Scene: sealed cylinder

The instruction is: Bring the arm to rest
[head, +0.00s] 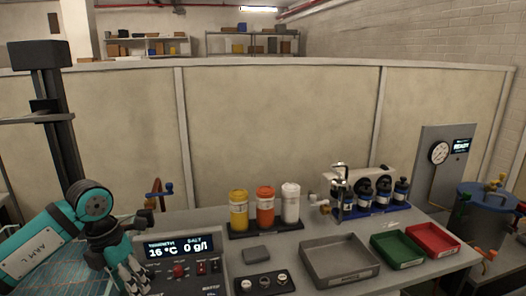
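My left arm (40,240), teal and dark grey, comes in from the left edge. Its gripper (132,278) hangs low at the front left, fingers pointing down, just left of a control box (190,268) with a lit display. The fingers are small and partly overlap one another, so I cannot tell whether they are open or shut. I see nothing clearly held in them. My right arm and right gripper are not in view.
A rack of yellow, orange and white bottles (265,205) stands mid-table. Grey (340,284), green (398,263) and red (432,253) trays lie to the right. Behind them is a blue rack of dark bottles (375,209). A blue-lidded cylinder (480,225) stands far right.

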